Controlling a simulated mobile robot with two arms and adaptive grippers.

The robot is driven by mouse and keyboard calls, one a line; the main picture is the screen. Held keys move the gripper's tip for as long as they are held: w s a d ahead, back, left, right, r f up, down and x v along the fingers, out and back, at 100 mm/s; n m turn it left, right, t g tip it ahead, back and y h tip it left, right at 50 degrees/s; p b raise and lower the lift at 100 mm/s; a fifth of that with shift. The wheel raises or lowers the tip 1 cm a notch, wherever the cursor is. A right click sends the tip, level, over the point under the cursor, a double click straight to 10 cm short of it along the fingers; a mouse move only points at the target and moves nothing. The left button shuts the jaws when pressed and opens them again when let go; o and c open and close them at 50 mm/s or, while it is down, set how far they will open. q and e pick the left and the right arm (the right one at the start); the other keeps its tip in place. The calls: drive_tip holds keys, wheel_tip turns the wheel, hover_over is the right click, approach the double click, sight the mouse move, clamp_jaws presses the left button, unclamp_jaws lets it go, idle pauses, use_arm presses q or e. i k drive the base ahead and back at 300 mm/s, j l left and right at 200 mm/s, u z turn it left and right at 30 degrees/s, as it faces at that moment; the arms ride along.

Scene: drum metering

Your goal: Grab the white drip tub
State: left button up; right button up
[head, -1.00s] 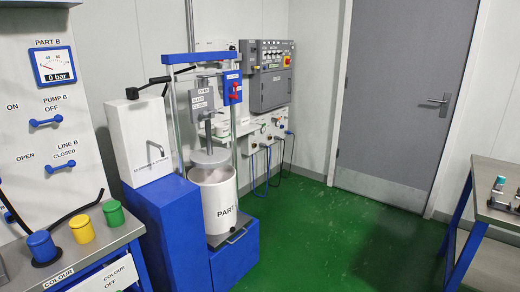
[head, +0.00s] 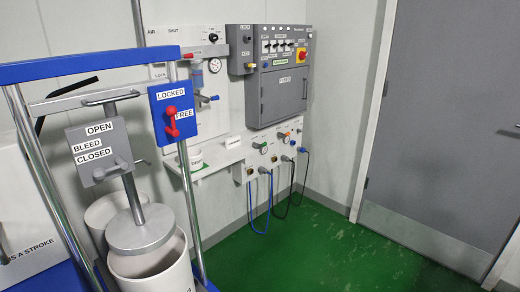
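A small white tub (head: 195,160) stands on a narrow white shelf (head: 215,160) on the back wall, right of the blue-framed drum press. It looks like the drip tub, but its label is too small to read. One post of the press stands just left of it. Neither of my grippers is in the head view, so I cannot see what they hold.
The press has a grey follower plate (head: 140,232) over a large white drum (head: 155,275) at the front left. A red lever (head: 172,120) sits on its blue panel. Hoses (head: 262,205) hang below the wall panel. The green floor (head: 330,255) is clear before the door (head: 440,120).

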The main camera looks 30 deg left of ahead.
sight(195, 154)
drive_tip(key=i+u, duration=0.2)
drive_tip(key=i, duration=0.3)
drive_tip(key=i+l+u, duration=0.15)
drive_tip(key=i, duration=0.35)
drive_tip(key=i+u, duration=0.2)
drive_tip(key=u, duration=0.25)
drive_tip(key=i+l+u, duration=0.1)
drive_tip(key=u, duration=0.35)
drive_tip(key=i+l+u, duration=0.15)
drive_tip(key=u, duration=0.25)
drive_tip(key=i+l+u, duration=0.25)
drive_tip(key=u, duration=0.2)
